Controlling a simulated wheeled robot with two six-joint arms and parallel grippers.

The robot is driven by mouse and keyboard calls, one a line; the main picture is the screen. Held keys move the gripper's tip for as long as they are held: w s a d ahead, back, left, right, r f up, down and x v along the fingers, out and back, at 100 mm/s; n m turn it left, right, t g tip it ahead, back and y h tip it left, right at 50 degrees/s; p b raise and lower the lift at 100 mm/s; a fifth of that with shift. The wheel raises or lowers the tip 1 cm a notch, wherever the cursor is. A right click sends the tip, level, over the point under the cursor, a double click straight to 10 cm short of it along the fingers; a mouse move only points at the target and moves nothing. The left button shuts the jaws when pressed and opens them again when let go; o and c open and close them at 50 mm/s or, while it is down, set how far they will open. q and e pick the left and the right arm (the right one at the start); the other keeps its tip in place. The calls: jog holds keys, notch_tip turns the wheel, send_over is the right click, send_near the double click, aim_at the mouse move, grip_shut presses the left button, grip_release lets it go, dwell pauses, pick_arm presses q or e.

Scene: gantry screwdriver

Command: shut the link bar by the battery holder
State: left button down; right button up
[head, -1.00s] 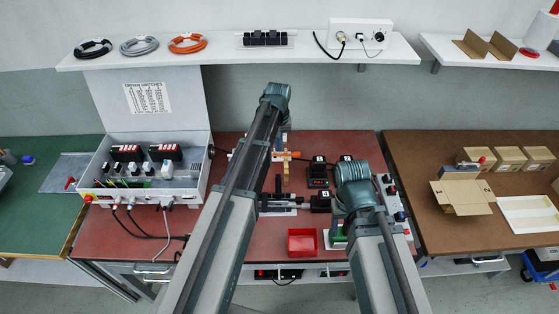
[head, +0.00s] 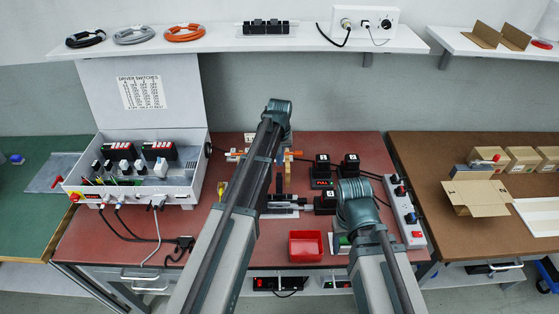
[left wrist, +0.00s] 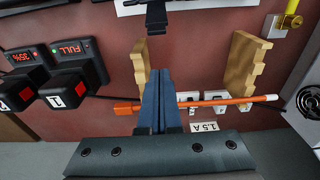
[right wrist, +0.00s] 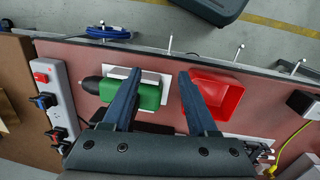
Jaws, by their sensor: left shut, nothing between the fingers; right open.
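An orange bar with a pale tip (left wrist: 225,102), which looks like the link bar, runs across the left wrist view past small white clips and a "1.5 A" label. Its orange block end (left wrist: 126,107) is to the left. My left gripper (left wrist: 158,78) is shut and empty, its fingers hiding the middle of the bar; I cannot tell if they touch it. Notched wooden pieces (left wrist: 246,65) stand on both sides. I cannot tell which part is the battery holder. In the head view, my left arm partly hides this area. My right gripper (right wrist: 160,73) is open above a green block (right wrist: 146,97).
Two black units with numbered batteries (left wrist: 70,90) stand beside the wooden pieces. A red tray (head: 306,246) lies near the front edge. A power strip (head: 404,212) is at the right, an open white case (head: 180,183) at the left.

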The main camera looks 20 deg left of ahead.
pick_arm(q)
jog(key=s, duration=0.1)
jog(key=s+p, duration=0.1)
jog(key=s+d+r+p, duration=0.1)
jog(key=shift+s, duration=0.35)
pick_arm(e)
jog(key=shift+r, duration=0.45)
pick_arm(q)
jog(key=shift+s, duration=0.1)
jog(key=shift+s+d+t, duration=0.15)
jog(key=shift+s+t, duration=0.1)
jog(key=shift+t, duration=0.15)
